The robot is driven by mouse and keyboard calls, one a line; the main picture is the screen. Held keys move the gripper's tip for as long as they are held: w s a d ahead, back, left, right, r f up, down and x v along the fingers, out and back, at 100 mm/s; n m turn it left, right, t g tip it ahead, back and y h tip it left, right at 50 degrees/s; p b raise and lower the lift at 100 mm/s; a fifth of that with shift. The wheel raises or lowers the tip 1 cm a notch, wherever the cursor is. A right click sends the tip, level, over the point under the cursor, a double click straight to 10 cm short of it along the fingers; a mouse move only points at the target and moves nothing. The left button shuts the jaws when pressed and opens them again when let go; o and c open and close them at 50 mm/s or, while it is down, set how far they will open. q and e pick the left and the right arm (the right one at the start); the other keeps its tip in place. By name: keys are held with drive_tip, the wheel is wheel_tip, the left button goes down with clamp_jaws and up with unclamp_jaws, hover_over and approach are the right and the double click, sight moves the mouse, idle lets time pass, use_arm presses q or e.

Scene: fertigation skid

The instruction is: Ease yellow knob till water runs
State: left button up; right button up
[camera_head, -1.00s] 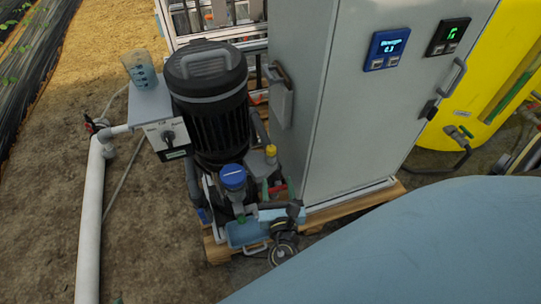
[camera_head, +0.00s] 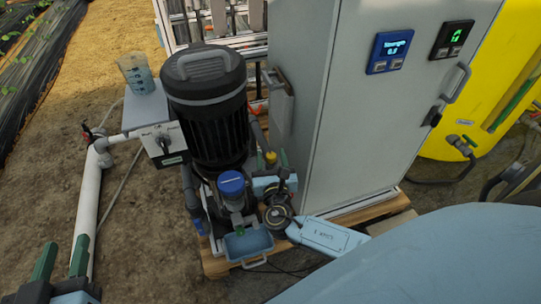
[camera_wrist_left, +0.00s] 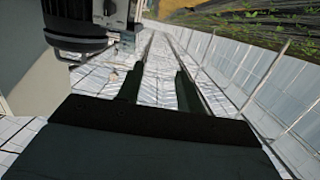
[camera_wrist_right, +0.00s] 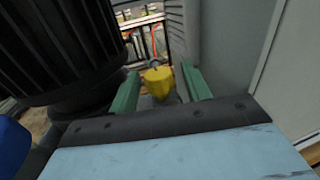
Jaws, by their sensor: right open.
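The yellow knob (camera_head: 270,158) stands upright between the black pump motor and the grey cabinet. In the right wrist view the knob (camera_wrist_right: 159,82) is between the two green fingers of my right gripper (camera_wrist_right: 160,72). A gap shows on each side of it, wider on the right, and the jaws are open. In the head view my right gripper (camera_head: 271,167) is at the knob and partly hides it. My left gripper (camera_head: 66,242) is open and empty at the lower left; its spread fingers show in the left wrist view (camera_wrist_left: 156,78). I see no running water.
The black motor (camera_head: 207,110) and grey cabinet (camera_head: 345,110) hem in the knob left and right. A blue-capped fitting (camera_head: 231,184) and a blue tray (camera_head: 248,243) are in front. A measuring cup (camera_head: 136,74) stands on a shelf beside a switch box (camera_head: 166,142).

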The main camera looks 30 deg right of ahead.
use_arm(q)
drive_tip(key=shift+w+d+r+t+h, duration=0.1)
drive_tip(key=shift+d+r+t+h, duration=0.1)
drive_tip(key=shift+r+t, duration=0.35)
drive_tip(key=shift+d+r+t+h, duration=0.1)
drive_tip(key=shift+r+t+h, duration=0.15)
drive_tip(key=shift+r, duration=0.45)
use_arm(e)
drive_tip(key=shift+x, duration=0.95)
drive_tip(key=c, duration=1)
